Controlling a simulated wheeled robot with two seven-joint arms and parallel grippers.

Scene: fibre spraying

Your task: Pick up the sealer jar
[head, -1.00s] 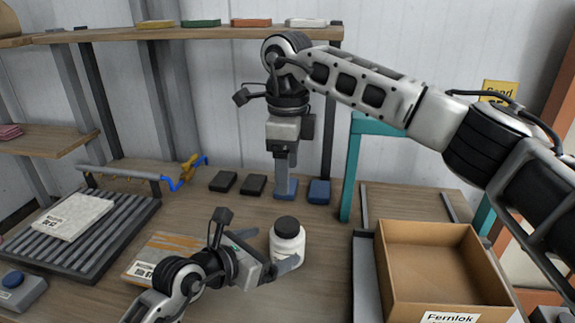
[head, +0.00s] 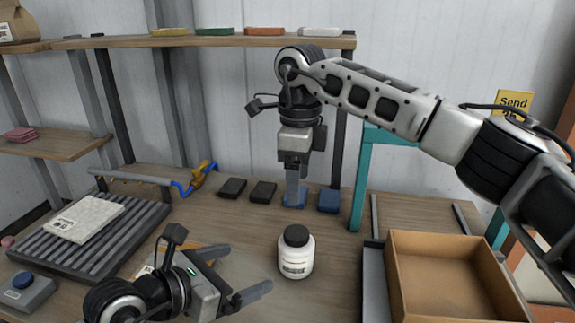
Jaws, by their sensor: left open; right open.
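The sealer jar (head: 296,256), white with a black lid and a printed label, stands upright on the wooden table in the middle of the head view. My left gripper (head: 238,272) is open and empty, to the left of the jar and a little nearer to me. Its fingers point right towards the jar, with a visible gap between them and the jar.
An open cardboard box (head: 445,247) stands to the right of the jar. A ribbed rack with a pale slab (head: 87,218) is at the left. The table around the jar is clear.

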